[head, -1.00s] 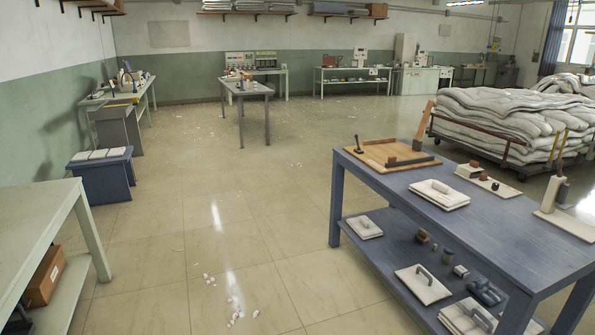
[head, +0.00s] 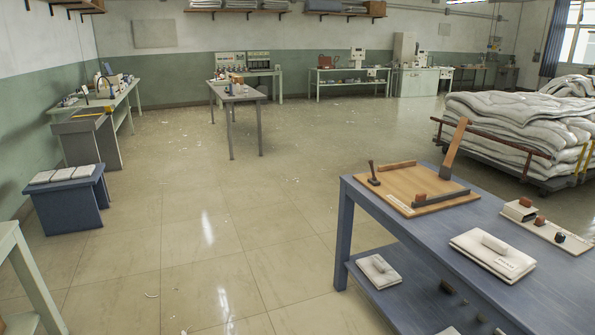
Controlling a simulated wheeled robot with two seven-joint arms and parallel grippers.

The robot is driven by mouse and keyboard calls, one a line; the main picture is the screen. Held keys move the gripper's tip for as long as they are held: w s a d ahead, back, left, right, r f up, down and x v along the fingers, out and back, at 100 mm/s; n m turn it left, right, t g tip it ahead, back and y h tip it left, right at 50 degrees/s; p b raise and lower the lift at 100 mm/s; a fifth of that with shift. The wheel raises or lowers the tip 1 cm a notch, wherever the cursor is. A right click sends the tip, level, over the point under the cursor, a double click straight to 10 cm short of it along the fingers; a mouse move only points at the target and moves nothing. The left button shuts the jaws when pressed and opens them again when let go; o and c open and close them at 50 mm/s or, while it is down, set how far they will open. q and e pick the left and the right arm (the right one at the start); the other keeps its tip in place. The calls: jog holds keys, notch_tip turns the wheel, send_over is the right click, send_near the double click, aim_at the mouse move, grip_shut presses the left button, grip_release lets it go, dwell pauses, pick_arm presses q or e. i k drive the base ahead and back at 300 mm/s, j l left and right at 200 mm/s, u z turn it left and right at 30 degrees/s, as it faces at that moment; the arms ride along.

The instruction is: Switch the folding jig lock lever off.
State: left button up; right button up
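A wooden board (head: 408,182), which looks like the folding jig, lies at the far left corner of the blue table (head: 432,224) on the right. A small dark lever with a knob (head: 373,174) stands at the board's left edge, roughly upright. Neither of my grippers is in view.
Folded white cloth (head: 492,254) lies on the blue table. A cart with duvet heaps (head: 520,130) stands behind it. A blue stool (head: 70,198) and a pale green table (head: 22,270) are at left. The floor (head: 200,240) between is open.

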aim_at(370, 162)
jog(key=i+z, duration=0.2)
jog(key=i, duration=0.3)
jog(key=i+j+z, duration=0.25)
jog(key=i, duration=0.3)
jog(key=i+j+z, duration=0.2)
jog(key=i, duration=0.3)
jog(key=i+j+z, duration=0.2)
jog(key=i+j, duration=0.15)
jog(key=i, duration=0.15)
